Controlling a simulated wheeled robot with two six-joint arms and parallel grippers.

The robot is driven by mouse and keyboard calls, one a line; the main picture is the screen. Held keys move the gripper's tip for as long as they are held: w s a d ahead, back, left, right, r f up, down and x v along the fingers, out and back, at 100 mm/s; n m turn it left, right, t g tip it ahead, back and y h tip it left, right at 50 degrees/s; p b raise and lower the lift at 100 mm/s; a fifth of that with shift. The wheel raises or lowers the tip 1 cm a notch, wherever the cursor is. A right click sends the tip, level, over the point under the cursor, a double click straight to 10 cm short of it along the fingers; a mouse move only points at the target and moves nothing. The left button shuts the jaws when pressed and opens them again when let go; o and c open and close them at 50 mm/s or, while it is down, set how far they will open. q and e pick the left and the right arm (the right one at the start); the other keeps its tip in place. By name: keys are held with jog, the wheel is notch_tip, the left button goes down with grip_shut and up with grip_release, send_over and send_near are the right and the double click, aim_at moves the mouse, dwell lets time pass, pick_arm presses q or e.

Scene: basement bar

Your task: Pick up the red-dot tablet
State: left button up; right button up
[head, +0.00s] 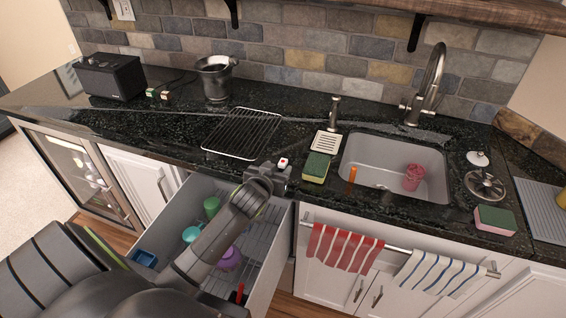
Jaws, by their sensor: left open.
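A small white block with a red spot, which looks like the red-dot tablet (283,162), is at the front of the dark counter between the drying rack and the sponge. My left gripper (282,174) is open right at it, reaching up from the lower left over the open drawer. The gripper hides the tablet's lower part, and I cannot tell whether the fingers touch it. My right gripper is not in view.
An open drawer (274,262) holding colored cups lies below my left arm.

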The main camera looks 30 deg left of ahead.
aim_at(283, 162)
pick_arm(q)
jog(key=shift+p+x, duration=0.65)
jog(key=shift+x, duration=2.05)
jog(key=shift+a+f, duration=0.1)
jog(key=shift+f, duration=0.05)
jog(key=shift+s, duration=0.1)
